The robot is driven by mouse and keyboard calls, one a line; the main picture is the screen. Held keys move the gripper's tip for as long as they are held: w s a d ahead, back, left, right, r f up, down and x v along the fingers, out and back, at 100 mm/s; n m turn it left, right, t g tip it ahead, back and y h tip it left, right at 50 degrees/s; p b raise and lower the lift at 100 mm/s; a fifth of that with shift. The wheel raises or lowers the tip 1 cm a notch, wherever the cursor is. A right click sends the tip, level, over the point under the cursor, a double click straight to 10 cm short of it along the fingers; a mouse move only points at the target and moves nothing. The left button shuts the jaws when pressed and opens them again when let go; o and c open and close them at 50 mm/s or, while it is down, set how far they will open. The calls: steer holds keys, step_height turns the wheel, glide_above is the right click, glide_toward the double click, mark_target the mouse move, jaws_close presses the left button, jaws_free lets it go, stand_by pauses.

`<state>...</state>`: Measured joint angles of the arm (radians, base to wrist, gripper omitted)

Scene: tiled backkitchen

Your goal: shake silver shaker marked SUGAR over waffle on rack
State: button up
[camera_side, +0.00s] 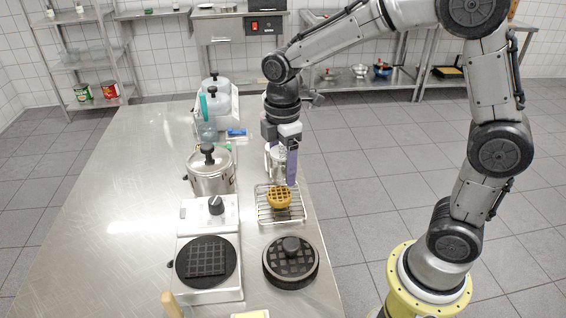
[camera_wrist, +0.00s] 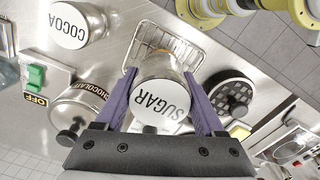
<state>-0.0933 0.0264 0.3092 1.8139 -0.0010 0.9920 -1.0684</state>
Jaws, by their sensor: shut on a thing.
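The silver SUGAR shaker (camera_wrist: 158,72) has a white round top with the word SUGAR, facing the wrist camera. My gripper (camera_wrist: 165,92) is shut on it, one purple finger on each side. In the side view my gripper (camera_side: 284,165) points down just behind the rack, and the shaker (camera_side: 271,160) is partly hidden by a finger. It looks upright; I cannot tell whether it touches the counter. The golden waffle (camera_side: 279,197) lies on the wire rack (camera_side: 284,216).
A lidded pot (camera_side: 210,174) stands left of the rack. A waffle iron (camera_side: 207,262) and its dark round plate (camera_side: 291,266) are in front. The counter's left side is clear.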

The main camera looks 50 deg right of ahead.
steer(key=shift+a, duration=1.6)
steer(key=shift+d, duration=1.65)
steer(key=shift+w+d+f, duration=0.1)
steer(key=shift+w+d, duration=0.05)
steer(key=w+d+r+m, duration=0.2)
steer(key=w+r+m, duration=0.6)
steer(key=r+m, duration=0.3)
steer(key=shift+d+m, duration=0.4)
steer(key=shift+m, duration=0.8)
steer(key=shift+r, duration=0.1)
